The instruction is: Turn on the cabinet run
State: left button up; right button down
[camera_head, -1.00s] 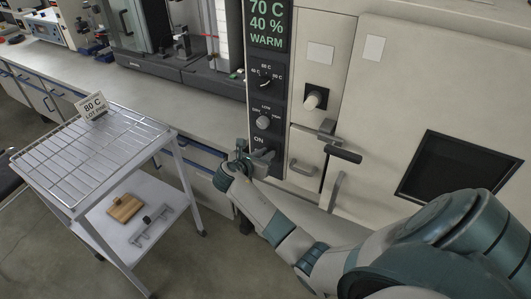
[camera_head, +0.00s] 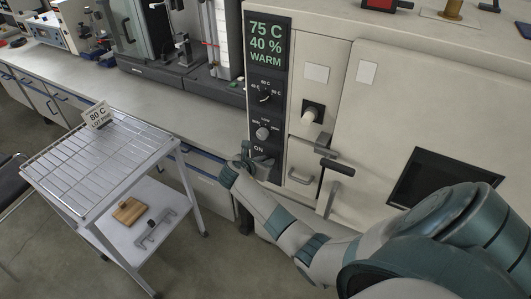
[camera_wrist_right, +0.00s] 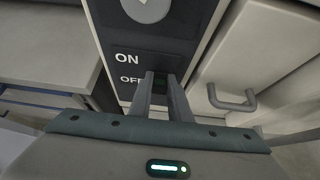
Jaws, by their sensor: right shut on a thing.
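The beige cabinet's dark control panel (camera_head: 281,75) shows "75 C, 40 %, WARM" on its display (camera_head: 266,44). Below it are a temperature knob (camera_head: 264,97), a second grey knob (camera_head: 263,132) and the "ON" label. My right gripper (camera_head: 254,162) is at the panel's lower end. In the right wrist view, its two fingers (camera_wrist_right: 161,80) are close together beside the "OFF" label, shut on the run switch (camera_wrist_right: 161,87). A small greenish part shows between them. The fingers hide most of the switch, so its position is unclear. My left gripper is not in view.
A wire-rack trolley (camera_head: 92,165) with an "80 C" card (camera_head: 97,114) stands at the left. A door handle (camera_head: 302,176) and a black-gripped latch (camera_head: 337,167) stick out right of the panel. A bench (camera_head: 190,115) runs behind.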

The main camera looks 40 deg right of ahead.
jog(key=c, duration=1.6)
grip_release()
jog(key=shift+c, duration=0.2)
jog(key=shift+a+r, duration=0.1)
jog(key=b+v, duration=0.2)
jog(key=v, duration=1.5)
